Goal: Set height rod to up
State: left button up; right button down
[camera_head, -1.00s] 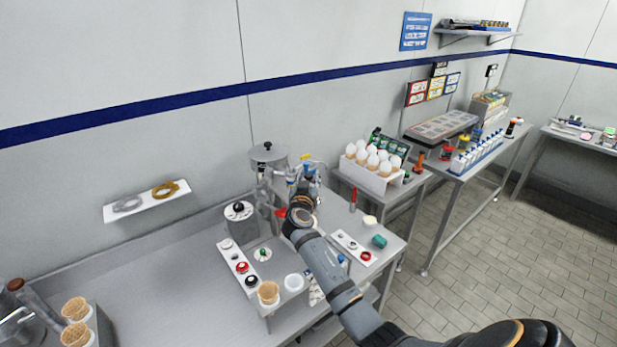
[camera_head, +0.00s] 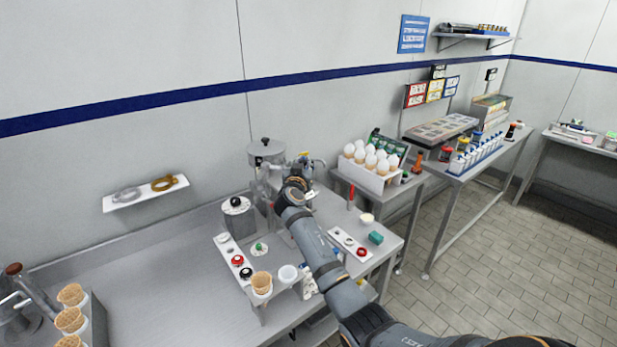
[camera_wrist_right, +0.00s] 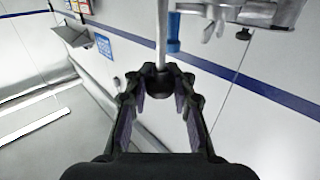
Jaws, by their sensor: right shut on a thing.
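A thin metal rod (camera_wrist_right: 161,38) with a dark knob (camera_wrist_right: 159,82) on its end shows in the right wrist view; it seems to be the height rod. My right gripper (camera_wrist_right: 158,74) is shut on this knob, which sits between its fingertips. In the head view my right gripper (camera_head: 299,167) is at the metal machine (camera_head: 265,155) at the back of the bench. The gripper and wrist hide the rod there. A blue part (camera_wrist_right: 173,35) of the machine hangs beside the rod in the wrist view. My left gripper is not in view.
A white strip with red and black knobs (camera_head: 237,261), a wafer cone (camera_head: 262,284) and a white cup (camera_head: 288,274) stand in front of the machine. A grey canister (camera_head: 237,217) is at its left. An egg box (camera_head: 365,174) stands on the right table.

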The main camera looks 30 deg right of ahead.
jog(key=shift+r, duration=0.15)
jog(key=c, duration=1.4)
grip_release()
jog(key=shift+c, duration=0.2)
jog(key=shift+o, duration=1.2)
jog(key=shift+s+a+r, duration=0.1)
jog(key=shift+s+a, duration=0.05)
jog(key=shift+o, duration=0.4)
jog(key=shift+s+a+r, duration=0.1)
jog(key=shift+s+a+f, duration=0.15)
jog(key=shift+f, duration=0.1)
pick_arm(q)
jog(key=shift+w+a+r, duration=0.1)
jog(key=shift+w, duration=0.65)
pick_arm(e)
jog(key=v, duration=1.1)
jog(key=shift+s+a+r, duration=0.15)
jog(key=shift+s+a, duration=0.05)
